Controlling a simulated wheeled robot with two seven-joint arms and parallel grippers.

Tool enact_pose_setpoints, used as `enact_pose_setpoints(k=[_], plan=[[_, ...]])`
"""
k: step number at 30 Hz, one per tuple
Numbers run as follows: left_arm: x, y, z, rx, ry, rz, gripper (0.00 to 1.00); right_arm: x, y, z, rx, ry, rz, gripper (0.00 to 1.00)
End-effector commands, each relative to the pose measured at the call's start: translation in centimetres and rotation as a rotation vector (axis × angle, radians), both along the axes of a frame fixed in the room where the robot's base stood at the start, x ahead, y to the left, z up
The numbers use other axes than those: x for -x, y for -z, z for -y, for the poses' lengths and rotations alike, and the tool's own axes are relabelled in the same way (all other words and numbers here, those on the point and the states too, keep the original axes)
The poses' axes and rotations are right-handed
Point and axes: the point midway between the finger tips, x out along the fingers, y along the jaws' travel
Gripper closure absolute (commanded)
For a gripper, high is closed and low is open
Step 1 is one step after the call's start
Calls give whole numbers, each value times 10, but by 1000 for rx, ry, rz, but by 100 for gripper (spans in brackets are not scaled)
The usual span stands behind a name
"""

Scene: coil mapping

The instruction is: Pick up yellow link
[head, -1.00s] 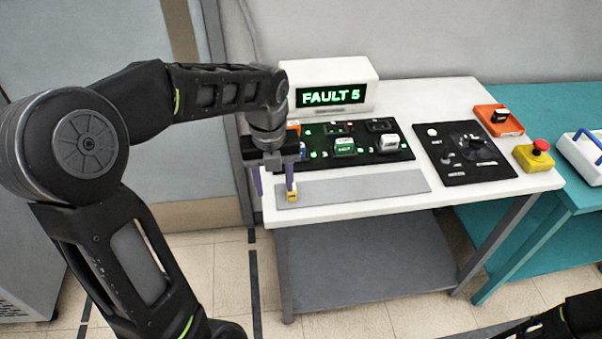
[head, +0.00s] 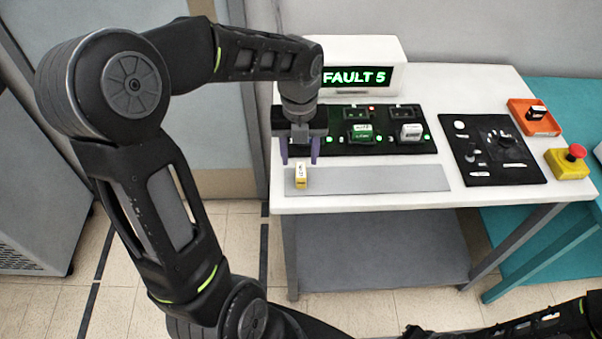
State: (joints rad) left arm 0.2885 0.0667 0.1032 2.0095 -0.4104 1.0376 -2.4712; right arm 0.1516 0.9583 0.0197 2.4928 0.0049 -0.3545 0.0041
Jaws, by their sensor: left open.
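The yellow link (head: 301,176), a small block with a pale marked top, sits on the left end of the grey strip (head: 390,179) at the table's front. My left gripper (head: 300,158) points down with its two purple fingers apart. In the picture the fingers straddle the link's column and their tips show just above it. The gripper is open and empty. Whether it is directly over the link or a little behind it, I cannot tell. My right gripper is not in view; only part of that arm shows at the bottom right.
A black panel (head: 386,144) with a green block (head: 360,133) and a white block (head: 411,131) lies behind the strip, partly hidden by my left gripper. A display (head: 356,77) reads FAULT 5. A second black panel (head: 492,168) and a yellow box with a red button (head: 568,164) stand to the right.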

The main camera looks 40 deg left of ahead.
Motion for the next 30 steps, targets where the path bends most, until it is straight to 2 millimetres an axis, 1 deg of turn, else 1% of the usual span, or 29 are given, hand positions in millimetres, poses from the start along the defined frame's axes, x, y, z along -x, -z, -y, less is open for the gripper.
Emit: enact_pose_setpoints(k=[7, 10, 14, 18, 21, 30], plan=[[0, 0, 0, 0, 0, 0, 53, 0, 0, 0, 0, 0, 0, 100], [0, 5, 0, 0, 0, -2, 53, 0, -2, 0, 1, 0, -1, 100], [0, 21, 2, 1, 2, -4, 53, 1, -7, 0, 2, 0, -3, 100], [-1, 43, 2, 1, 1, -3, 53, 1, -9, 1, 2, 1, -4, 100], [-2, 51, 2, 1, 1, -1, 53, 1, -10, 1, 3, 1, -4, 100], [-2, 52, 2, 0, 0, 0, 53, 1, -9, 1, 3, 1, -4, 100]])
